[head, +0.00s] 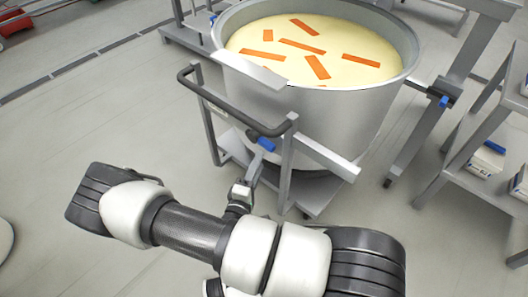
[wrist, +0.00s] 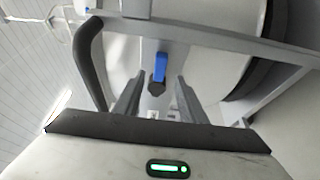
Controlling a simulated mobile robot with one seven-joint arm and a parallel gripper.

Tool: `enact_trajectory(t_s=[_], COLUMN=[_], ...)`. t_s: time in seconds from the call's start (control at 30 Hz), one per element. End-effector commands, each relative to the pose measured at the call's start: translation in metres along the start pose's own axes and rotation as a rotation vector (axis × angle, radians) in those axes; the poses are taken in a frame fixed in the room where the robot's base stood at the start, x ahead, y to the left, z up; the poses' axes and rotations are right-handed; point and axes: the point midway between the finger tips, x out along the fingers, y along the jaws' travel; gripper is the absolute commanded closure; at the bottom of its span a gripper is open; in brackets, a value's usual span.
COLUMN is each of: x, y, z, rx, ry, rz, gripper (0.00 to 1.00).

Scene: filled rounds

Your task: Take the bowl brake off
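The bowl (head: 330,115) is a large steel bowl holding pale yellow contents with several orange strips on top. It sits in a grey wheeled frame (head: 320,158) with a dark push handle (head: 235,110). A small blue lever, seemingly the brake, (head: 264,143) is on the frame's near side, below the handle; it also shows in the wrist view (wrist: 161,66), with a dark end towards me. My gripper (head: 257,165) is just in front of the blue lever. In the wrist view my gripper (wrist: 157,84) is open, with the lever's dark end about between its fingertips; I see no contact.
A grey shelf rack (head: 480,150) with boxes stands at the right. The dark handle (wrist: 90,60) rises close to the left of my fingers. The floor (head: 90,130) at the left is mostly clear.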

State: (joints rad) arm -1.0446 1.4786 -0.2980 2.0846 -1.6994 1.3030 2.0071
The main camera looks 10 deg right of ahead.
Motion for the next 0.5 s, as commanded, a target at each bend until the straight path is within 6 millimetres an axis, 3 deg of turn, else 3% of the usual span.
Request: enact_trajectory(t_s=[0.2, 0.5], x=[0.041, 0.063], y=[-0.001, 0.0], z=[0.001, 0.0], rx=[0.001, 0.0], ry=[-0.003, -0.001], rz=[0.002, -0.001], gripper=[0.62, 0.62])
